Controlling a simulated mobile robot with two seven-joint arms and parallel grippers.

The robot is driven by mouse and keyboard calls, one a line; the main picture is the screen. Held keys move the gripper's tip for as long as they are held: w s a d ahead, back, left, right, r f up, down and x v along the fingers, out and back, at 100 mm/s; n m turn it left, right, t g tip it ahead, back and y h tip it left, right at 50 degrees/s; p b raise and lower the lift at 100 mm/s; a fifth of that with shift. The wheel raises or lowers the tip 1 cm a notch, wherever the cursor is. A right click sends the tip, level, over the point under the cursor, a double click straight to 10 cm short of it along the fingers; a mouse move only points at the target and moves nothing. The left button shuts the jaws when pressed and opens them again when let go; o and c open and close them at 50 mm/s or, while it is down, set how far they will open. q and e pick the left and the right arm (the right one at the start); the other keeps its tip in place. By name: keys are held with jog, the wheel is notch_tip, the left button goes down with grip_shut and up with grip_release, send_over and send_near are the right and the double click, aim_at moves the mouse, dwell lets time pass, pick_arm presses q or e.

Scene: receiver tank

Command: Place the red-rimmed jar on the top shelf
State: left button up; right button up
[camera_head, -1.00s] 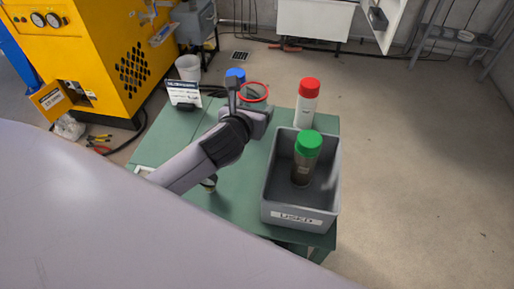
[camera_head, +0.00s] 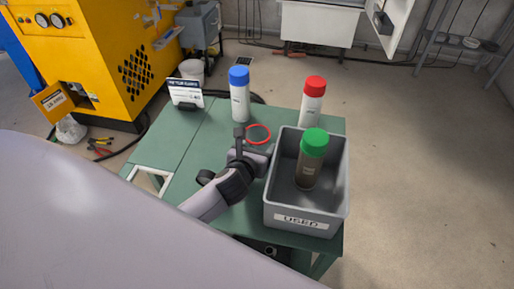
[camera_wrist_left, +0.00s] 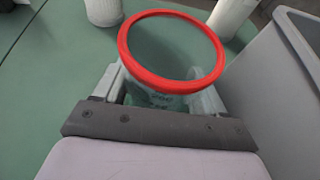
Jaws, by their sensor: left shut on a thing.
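The red-rimmed jar (camera_head: 259,135) is clear with a bright red ring at its top. My left gripper (camera_head: 254,147) is shut on it, above or at the green table between the blue-capped bottle and the grey bin. In the left wrist view the jar (camera_wrist_left: 172,52) stands between the two fingers, its open mouth facing the camera. I cannot tell if its base touches the table. The right gripper is not in view. In the head view, a grey shelf rack (camera_head: 462,42) stands at the far back right, cut off by the picture's top edge.
The green table (camera_head: 172,140) also holds a blue-capped bottle (camera_head: 240,98), a red-capped bottle (camera_head: 311,103), a small sign (camera_head: 186,93) and a grey bin (camera_head: 305,219) marked USED with a green-capped bottle (camera_head: 311,160) inside. Open floor (camera_head: 430,150) lies to the right.

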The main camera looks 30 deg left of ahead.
pick_arm(q)
jog(key=o, duration=0.8)
jog(key=shift+f, duration=0.1)
jog(key=shift+c, duration=0.2)
